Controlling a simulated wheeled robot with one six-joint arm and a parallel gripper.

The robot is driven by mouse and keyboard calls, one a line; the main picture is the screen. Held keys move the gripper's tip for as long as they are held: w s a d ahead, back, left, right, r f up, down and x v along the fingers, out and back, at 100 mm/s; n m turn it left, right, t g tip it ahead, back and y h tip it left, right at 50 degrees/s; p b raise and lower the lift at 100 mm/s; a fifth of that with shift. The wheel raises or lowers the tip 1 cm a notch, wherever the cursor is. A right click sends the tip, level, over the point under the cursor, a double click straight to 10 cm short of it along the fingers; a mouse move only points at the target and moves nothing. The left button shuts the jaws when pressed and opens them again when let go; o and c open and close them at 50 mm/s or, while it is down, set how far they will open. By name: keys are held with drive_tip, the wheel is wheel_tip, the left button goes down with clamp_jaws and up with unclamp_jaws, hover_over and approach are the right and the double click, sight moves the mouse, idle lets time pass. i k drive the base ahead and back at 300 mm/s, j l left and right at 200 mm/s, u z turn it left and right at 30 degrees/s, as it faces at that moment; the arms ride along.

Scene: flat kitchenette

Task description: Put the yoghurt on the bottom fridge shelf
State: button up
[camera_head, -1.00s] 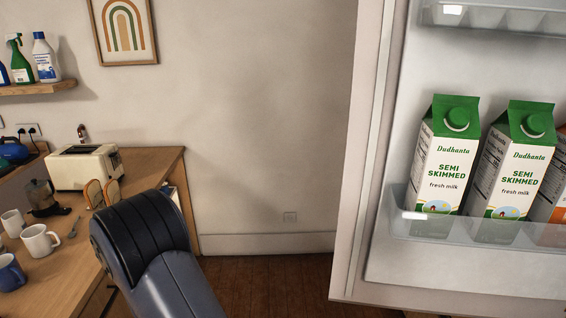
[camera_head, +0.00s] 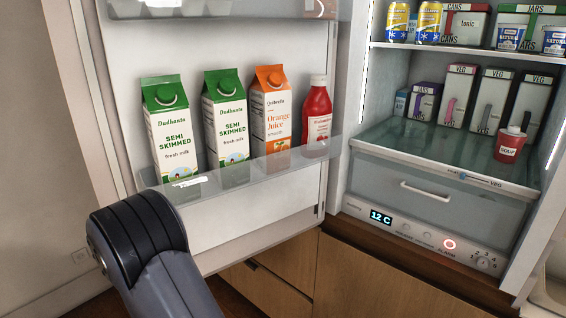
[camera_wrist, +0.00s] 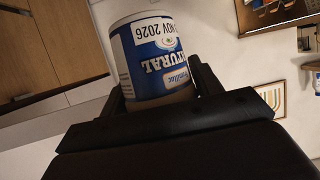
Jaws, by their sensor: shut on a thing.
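In the wrist view my gripper (camera_wrist: 162,98) is shut on a yoghurt tub (camera_wrist: 150,72), white with a blue "Natural" label and a date reading Nov 2026. The head view shows my arm at the lower left, but not its gripper or the held tub. The open fridge is at the right of the head view. Its lowest visible shelf (camera_head: 400,140) is glass, above a drawer.
The open fridge door (camera_head: 240,215) holds two milk cartons (camera_head: 225,115), an orange juice carton (camera_head: 273,112) and a red bottle (camera_head: 317,115). The upper shelf (camera_head: 440,49) carries cans and blue-and-white tubs (camera_head: 510,38). The lowest shelf's front left is clear.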

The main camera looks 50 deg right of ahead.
sight(455, 147)
drive_tip(key=l+z, duration=0.1)
drive_tip(key=z, duration=0.65)
drive_tip(key=l+z, duration=0.2)
drive_tip(key=z, duration=0.15)
